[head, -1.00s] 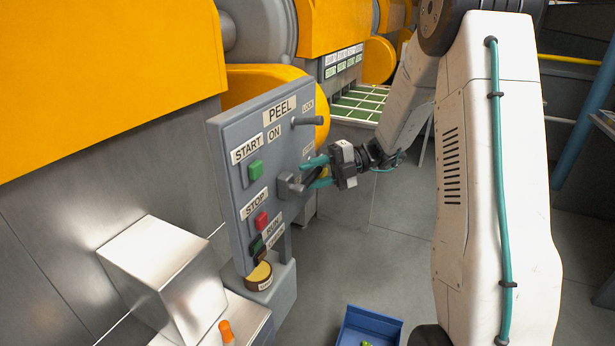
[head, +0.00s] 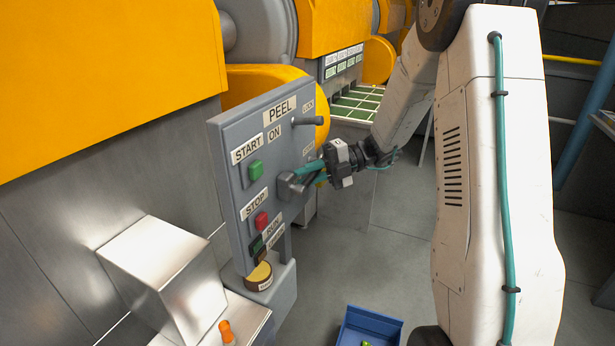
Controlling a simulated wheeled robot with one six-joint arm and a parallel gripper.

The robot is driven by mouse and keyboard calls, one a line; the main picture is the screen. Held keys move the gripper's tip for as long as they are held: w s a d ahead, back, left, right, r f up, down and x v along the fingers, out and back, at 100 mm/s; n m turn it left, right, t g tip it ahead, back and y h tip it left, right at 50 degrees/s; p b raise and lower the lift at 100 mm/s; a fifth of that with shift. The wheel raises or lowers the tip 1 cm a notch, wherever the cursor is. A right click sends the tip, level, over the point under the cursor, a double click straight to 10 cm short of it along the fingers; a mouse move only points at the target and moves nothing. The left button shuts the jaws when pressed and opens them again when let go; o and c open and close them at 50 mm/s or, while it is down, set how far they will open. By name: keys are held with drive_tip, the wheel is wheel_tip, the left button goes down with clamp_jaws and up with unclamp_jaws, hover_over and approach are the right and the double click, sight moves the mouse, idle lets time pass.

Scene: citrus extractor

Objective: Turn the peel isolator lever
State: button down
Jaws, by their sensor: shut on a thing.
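The grey control panel (head: 228,190) marked PEEL stands at the left centre. A lever (head: 289,186) with a grey hub sticks out low on its right-hand side. My gripper (head: 311,176) reaches in from the right, and its teal fingers are shut on the lever's dark handle. The fingers hide much of the handle, so its exact angle is hard to tell. A second, dark handle (head: 308,121) sticks out higher on the panel, below a small label, clear of my gripper.
The panel has a green START button (head: 256,170) and a red STOP button (head: 262,221). A shiny metal box (head: 165,270) stands at the lower left. A blue bin (head: 370,328) sits on the floor in front. The floor right of the panel is open.

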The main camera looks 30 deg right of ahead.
drive_tip(key=shift+s+a+r+n+t+h, duration=0.15)
drive_tip(key=shift+r+n+t+h, duration=0.1)
drive_tip(key=shift+r+n+h, duration=0.55)
drive_tip(key=shift+s+a+r+n+t+h, duration=0.1)
drive_tip(key=shift+r+n+t+h, duration=0.15)
drive_tip(key=shift+r+n+h, duration=0.55)
drive_tip(key=shift+f, duration=0.25)
drive_tip(key=c, duration=1.3)
unclamp_jaws()
drive_tip(key=shift+c, duration=0.2)
drive_tip(key=v, duration=0.8)
